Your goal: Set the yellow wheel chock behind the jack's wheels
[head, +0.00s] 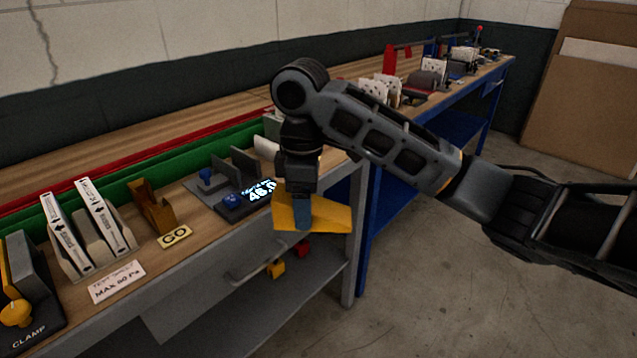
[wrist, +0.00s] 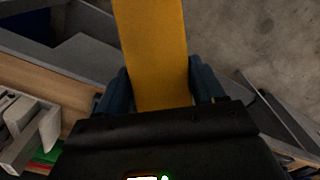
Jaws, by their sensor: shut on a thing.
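The yellow wheel chock (head: 333,216) is in my gripper (head: 302,214), held in the air by the front edge of the workbench. In the wrist view the chock (wrist: 152,45) runs up from between the two blue fingers of my gripper (wrist: 158,88), which are shut on it from both sides. The fingers and wrist hide part of the chock. I cannot make out the jack or its wheels in either view.
Small yellow (head: 276,268) and red (head: 302,248) items sit below. Concrete floor (head: 440,290) is clear at right.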

